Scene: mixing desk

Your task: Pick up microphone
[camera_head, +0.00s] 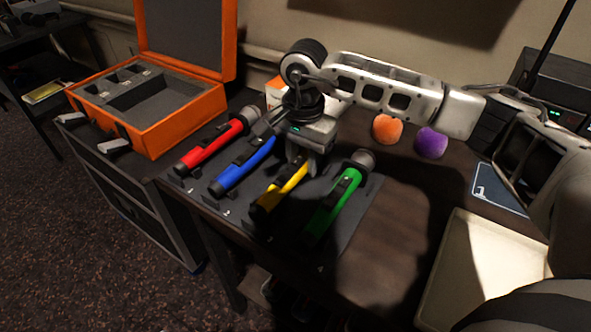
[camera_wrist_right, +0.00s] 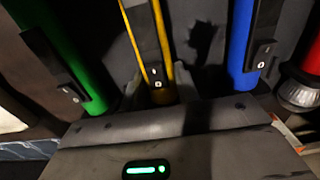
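Four microphones lie side by side in a dark rack: red (camera_head: 210,145), blue (camera_head: 240,167), yellow (camera_head: 279,187) and green (camera_head: 331,209). My right gripper (camera_head: 306,163) is low over the head end of the yellow microphone, pointing down. In the right wrist view, the yellow handle (camera_wrist_right: 159,52) runs between the two fingers (camera_wrist_right: 161,90), which look apart on either side of it. The yellow microphone's head is hidden by the gripper. The green (camera_wrist_right: 62,55) and blue (camera_wrist_right: 243,45) microphones flank it, with red (camera_wrist_right: 310,62) farther right. My left gripper is not in view.
An open orange case (camera_head: 155,125) with grey foam stands at the back left. An orange ball (camera_head: 387,129) and a purple ball (camera_head: 431,142) show below my right arm. A pale tray-like surface (camera_head: 490,262) is at the right. Bare desk lies right of the rack.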

